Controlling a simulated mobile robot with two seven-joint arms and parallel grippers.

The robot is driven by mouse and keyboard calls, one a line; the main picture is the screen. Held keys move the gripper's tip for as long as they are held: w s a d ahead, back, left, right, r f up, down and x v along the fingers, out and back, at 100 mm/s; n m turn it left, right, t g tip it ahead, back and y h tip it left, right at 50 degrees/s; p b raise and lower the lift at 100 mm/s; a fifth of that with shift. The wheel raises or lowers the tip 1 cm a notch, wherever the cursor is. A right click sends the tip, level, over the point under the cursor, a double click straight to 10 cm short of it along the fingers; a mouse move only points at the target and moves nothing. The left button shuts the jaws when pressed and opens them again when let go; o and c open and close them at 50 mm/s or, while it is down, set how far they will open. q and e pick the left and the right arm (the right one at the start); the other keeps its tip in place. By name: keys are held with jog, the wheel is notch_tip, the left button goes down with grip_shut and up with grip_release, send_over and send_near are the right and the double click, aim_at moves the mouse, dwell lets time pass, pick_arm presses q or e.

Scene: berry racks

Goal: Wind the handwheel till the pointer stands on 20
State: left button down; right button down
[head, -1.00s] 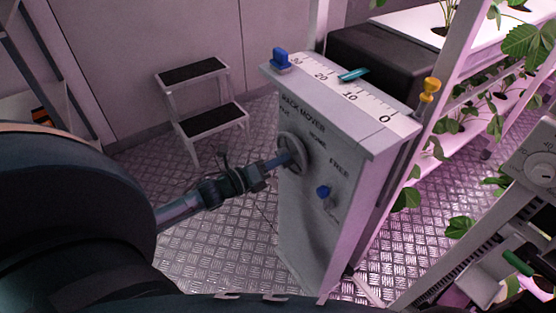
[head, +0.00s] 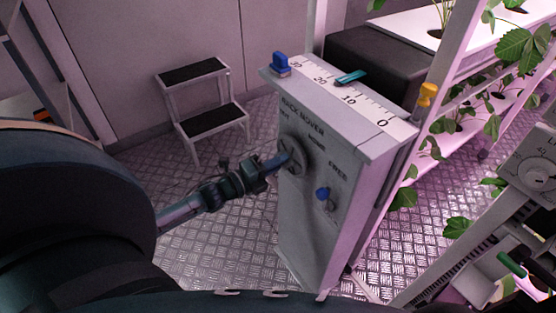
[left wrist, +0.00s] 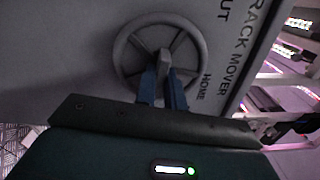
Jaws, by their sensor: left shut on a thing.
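The grey handwheel (head: 303,153) is on the front face of the rack mover box (head: 310,235). My left gripper (head: 278,162) reaches it from the left. In the left wrist view, the blue fingers of my left gripper (left wrist: 164,84) are shut on the grey grip at the middle of the handwheel (left wrist: 121,52). The teal pointer (head: 351,77) lies over the white scale (head: 335,88) on top of the box. The pointer is between the 10 and 20 marks, nearer 20; its exact reading is too small to tell. My right gripper is out of view.
A blue knob (head: 323,194) is below the handwheel. A step stool (head: 210,118) stands behind on clear floor. Plant racks (head: 505,122) fill the right.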

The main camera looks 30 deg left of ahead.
pick_arm(q)
jog(key=shift+n+p, duration=1.75)
jog(key=shift+n, duration=12.35)
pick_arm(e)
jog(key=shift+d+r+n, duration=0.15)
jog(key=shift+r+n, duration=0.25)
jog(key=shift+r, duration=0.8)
pick_arm(q)
jog(key=c, duration=1.5)
grip_release()
jog(key=v, duration=1.3)
jog(key=shift+s+a, duration=0.1)
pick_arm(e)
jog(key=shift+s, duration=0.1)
